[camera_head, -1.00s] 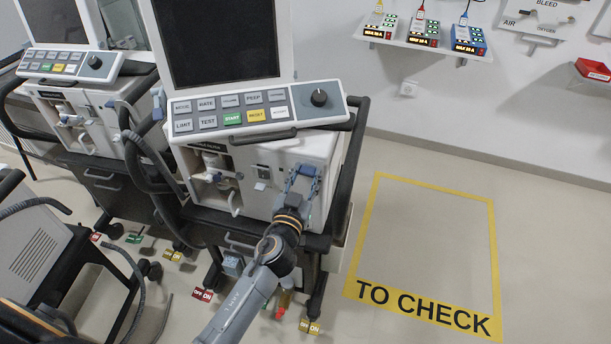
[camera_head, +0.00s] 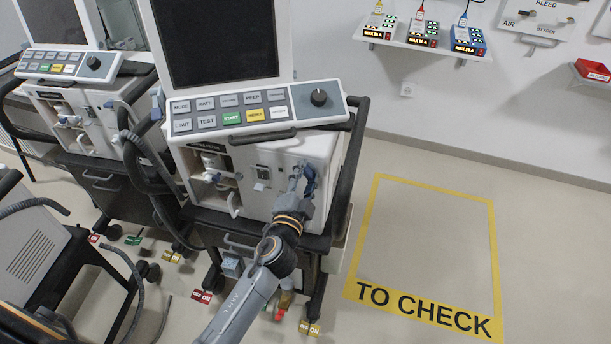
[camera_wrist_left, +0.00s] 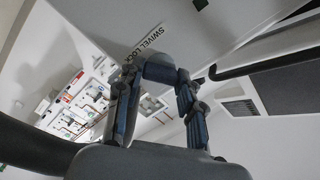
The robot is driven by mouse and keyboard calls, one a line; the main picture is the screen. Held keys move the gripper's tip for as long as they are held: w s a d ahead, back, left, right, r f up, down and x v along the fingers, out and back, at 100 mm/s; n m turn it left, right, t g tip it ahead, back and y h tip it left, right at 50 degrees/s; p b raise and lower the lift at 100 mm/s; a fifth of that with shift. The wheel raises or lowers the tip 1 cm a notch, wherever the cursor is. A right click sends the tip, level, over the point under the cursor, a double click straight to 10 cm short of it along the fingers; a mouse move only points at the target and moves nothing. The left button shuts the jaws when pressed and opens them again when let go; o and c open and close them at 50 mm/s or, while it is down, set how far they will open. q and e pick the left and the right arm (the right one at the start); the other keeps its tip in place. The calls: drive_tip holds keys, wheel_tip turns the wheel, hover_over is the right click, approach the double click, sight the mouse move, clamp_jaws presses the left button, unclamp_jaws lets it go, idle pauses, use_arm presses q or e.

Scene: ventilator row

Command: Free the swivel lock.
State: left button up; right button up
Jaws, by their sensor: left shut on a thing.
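The ventilator (camera_head: 285,150) with the button panel stands in the middle of the head view. My left gripper (camera_head: 303,178) is at the right part of its front face, under the panel. In the left wrist view a "SWIVEL LOCK" label (camera_wrist_left: 149,41) is on the pale housing just beyond the fingers. My left gripper (camera_wrist_left: 158,85) shows there with a blue-padded finger on each side of a dark grey piece, the swivel lock (camera_wrist_left: 160,68), and is shut on it. The fingers partly hide the lock, so I cannot tell its turn position. My right gripper is not in view.
A second ventilator (camera_head: 75,105) stands to the left, with dark hoses between the two. Red, green and yellow floor tags (camera_head: 202,295) lie by the wheels. The yellow "TO CHECK" floor area (camera_head: 425,308) at the right is empty. A wall shelf (camera_head: 425,46) holds several small devices.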

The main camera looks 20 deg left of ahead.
use_arm(q)
drive_tip(key=m, duration=0.6)
drive_tip(key=shift+f+m, duration=0.1)
drive_tip(key=shift+m, duration=0.3)
idle(0.3)
drive_tip(key=o, duration=1.2)
drive_tip(key=shift+c, duration=0.2)
drive_tip(key=s, duration=1.2)
drive_tip(key=shift+d, duration=0.25)
drive_tip(key=shift+f, duration=0.1)
